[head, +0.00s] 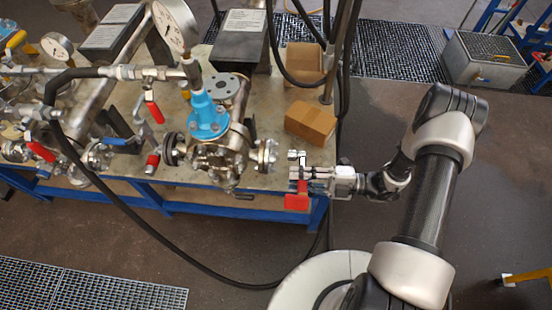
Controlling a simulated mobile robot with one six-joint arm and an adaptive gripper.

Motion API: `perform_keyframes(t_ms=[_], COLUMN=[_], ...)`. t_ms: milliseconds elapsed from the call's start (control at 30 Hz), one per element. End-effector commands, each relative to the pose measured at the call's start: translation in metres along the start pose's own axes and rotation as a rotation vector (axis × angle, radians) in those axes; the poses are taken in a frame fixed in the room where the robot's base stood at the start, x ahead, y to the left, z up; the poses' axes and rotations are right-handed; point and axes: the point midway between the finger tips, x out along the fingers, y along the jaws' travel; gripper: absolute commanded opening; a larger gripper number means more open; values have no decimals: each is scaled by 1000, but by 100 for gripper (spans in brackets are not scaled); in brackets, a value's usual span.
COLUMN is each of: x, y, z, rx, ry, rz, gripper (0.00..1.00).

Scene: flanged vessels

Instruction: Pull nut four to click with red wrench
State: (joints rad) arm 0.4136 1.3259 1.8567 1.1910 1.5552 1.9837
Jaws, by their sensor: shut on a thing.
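My gripper (316,178) reaches in from the right at the front edge of the bench. It is shut on the red wrench (297,201), whose red part hangs below the fingers. A small metal piece (296,155) shows just above the fingers; I cannot tell whether it is part of the wrench. The flanged vessel (220,155) with a blue bonnet stands left of my gripper. Its right end flange (267,155) with nuts faces the wrench, with a small gap seeming to lie between them. The nuts are too small to tell which is number four.
A cardboard box (311,122) lies on the bench (265,180) behind my gripper, with another box (304,62) farther back. Black hoses hang near the boxes, and one loops in front of the bench. A pressure gauge (175,25) rises at the back. Floor is open to the right.

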Motion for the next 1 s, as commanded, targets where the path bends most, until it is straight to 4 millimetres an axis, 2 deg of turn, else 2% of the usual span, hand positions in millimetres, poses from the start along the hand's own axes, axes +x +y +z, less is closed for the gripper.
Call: perform_keyframes(t_ms=[433, 800, 1000], x=[-3, -20, -16], y=[-4, -28, -28], z=[-4, -55, -66], rx=[-37, -389, -453], ry=[-1, -3, 1], rz=[2, 0, 2], gripper=[0, 0, 0])
